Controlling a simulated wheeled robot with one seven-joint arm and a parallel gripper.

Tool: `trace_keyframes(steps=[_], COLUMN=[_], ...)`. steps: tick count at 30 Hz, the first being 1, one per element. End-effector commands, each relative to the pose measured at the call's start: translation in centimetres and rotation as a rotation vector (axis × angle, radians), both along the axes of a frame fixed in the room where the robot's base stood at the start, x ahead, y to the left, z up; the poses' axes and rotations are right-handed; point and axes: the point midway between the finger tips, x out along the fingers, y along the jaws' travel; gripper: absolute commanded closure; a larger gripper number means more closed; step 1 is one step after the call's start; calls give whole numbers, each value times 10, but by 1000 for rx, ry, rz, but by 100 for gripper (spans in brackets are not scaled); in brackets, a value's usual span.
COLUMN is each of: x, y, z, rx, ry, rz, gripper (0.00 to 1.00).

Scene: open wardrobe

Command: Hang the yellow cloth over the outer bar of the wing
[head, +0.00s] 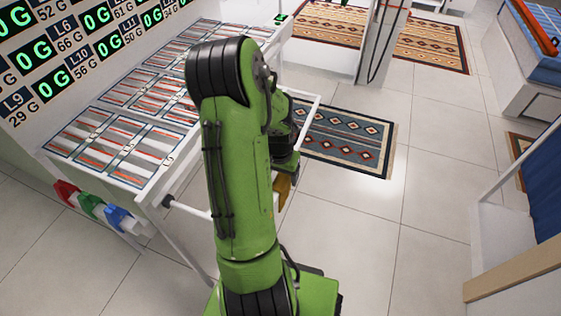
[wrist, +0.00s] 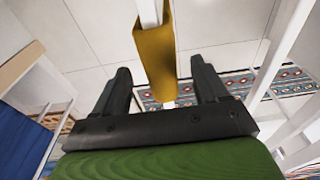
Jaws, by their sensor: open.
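The yellow cloth (wrist: 155,52) lies folded over a white bar (wrist: 148,10) in the wrist view, with the bar running through its fold. In the head view only a small part of the yellow cloth (head: 283,187) shows past my arm. My gripper (wrist: 160,78) is open, its two dark fingers on either side of the cloth's near end, with visible gaps to both. The wing's white frame (head: 188,208) juts from the rack in the head view. My arm hides most of the gripper and part of the bar there.
Red (head: 67,192), green (head: 90,206) and blue (head: 116,216) cloths hang at the rack's left corner. The rack's top holds several marked trays (head: 125,145). Patterned rugs (head: 350,140) lie on the tiled floor, which is open to the right of my arm.

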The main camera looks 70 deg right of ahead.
Motion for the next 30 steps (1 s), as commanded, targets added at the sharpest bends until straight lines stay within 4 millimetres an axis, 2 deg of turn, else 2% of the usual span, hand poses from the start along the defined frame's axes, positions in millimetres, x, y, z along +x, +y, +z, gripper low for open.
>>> trace_keyframes(steps=[1,9,15,19,30], x=[1,2,2,1,1], y=[1,10,15,17,17], z=[16,95,134,142,141], rx=[-5,-5,-3,-1,0], ry=[-2,-4,-3,-1,-1], rz=[1,3,1,0,0], gripper=[27,27,27,27,27])
